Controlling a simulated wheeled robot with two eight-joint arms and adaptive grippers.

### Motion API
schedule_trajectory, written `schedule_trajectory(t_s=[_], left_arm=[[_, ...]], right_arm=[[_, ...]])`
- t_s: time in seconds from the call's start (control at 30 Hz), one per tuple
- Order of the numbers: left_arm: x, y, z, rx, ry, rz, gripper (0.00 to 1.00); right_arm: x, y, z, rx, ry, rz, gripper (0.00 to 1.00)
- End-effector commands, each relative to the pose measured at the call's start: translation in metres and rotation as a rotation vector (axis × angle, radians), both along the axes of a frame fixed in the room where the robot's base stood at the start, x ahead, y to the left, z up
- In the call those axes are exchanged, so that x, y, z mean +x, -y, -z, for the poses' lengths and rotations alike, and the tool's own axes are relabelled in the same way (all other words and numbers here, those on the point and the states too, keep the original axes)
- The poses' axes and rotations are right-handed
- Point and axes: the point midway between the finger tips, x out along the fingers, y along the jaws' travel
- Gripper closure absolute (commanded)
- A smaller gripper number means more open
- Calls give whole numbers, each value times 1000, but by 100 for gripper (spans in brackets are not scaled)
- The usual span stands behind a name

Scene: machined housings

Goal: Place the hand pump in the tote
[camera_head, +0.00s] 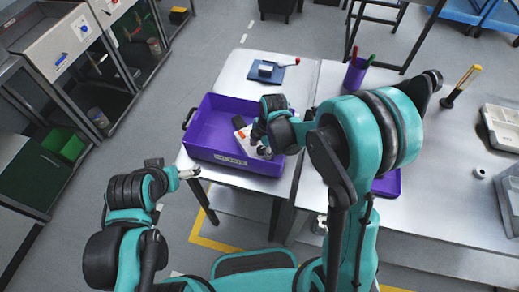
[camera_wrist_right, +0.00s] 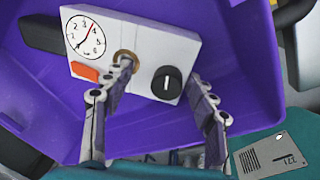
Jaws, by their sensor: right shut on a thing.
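The hand pump (camera_wrist_right: 145,50) is a white box with a round dial, an orange button, a black knob and a dark handle on its left. In the head view the pump (camera_head: 242,133) is at the right part of the purple tote (camera_head: 205,155), within its outline and partly hidden by my right gripper (camera_head: 266,146). In the right wrist view my right gripper (camera_wrist_right: 160,85) has its fingers at the pump's face and is shut on it. I cannot tell whether the pump touches the tote's floor. My left gripper (camera_head: 187,173) is left of the tote's front corner, clear of it; its jaws are unclear.
A blue plate with a red-tipped lever (camera_head: 268,70) lies behind the tote. A purple pen cup (camera_head: 355,74) stands right of it. Shelving with a green bin (camera_head: 66,146) is at the left. A yellow-handled tool (camera_head: 460,86) stands on the right table.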

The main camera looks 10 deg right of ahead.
Motion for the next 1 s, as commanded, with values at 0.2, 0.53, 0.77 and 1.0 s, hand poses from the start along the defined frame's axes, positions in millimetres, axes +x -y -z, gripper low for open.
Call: schedule_trajectory(t_s=[0.2, 0.53, 0.77, 1.0], left_arm=[[0, 0, 0, 0, 0, 0, 0], [0, 0, 2, 0, 0, 0, 0], [0, 0, -2, 0, 0, 0, 0], [0, 0, -16, 0, 0, 0, 0]], right_arm=[[0, 0, 0, 0, 0, 0, 88], [0, 0, 1, 0, 0, 0, 22], [0, 0, -3, 0, 0, 0, 22], [-4, 7, -46, 0, 0, 1, 22]])
